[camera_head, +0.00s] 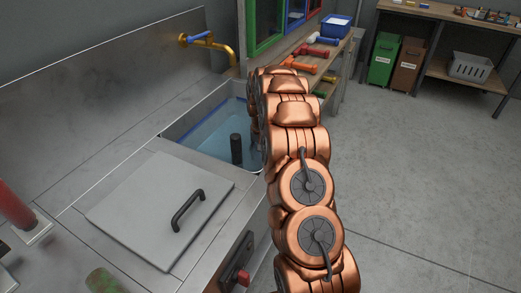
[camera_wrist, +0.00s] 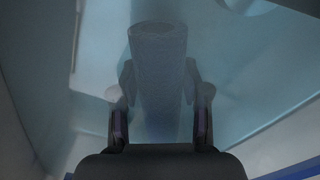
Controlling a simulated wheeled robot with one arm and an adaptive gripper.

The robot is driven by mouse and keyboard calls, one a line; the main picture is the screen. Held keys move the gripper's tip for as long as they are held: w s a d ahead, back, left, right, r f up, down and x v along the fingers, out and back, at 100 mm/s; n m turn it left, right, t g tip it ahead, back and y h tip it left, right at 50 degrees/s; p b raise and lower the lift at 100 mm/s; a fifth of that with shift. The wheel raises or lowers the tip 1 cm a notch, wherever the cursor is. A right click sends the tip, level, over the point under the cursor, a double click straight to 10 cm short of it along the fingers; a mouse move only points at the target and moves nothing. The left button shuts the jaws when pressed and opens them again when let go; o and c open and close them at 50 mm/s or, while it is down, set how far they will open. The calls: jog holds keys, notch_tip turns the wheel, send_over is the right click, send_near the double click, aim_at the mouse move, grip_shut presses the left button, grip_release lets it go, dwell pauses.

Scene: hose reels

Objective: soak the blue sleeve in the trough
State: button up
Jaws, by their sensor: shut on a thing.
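In the wrist view my gripper (camera_wrist: 158,85) has a finger on each side of a textured, tube-shaped sleeve (camera_wrist: 158,55) and is shut on it. The sleeve looks dull grey-blue through a hazy blue tint, and its far end points away from the gripper. The trough (camera_head: 178,137) is a steel basin with a blue rim line and bluish water (camera_head: 213,138), in the head view. My copper arm reaches down at its right edge.
A flat lid (camera_head: 150,210) with a black handle covers the counter in front. Coloured nozzles (camera_head: 310,58) and a blue-and-white bin (camera_head: 334,27) sit on the bench beyond.

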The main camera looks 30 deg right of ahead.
jog(key=shift+s+a, duration=0.2)
jog(key=shift+a, duration=0.1)
jog(key=shift+r, duration=0.1)
notch_tip(320, 180, up, 20)
jog(key=p, duration=0.3)
dwell(1.7)
dwell(1.2)
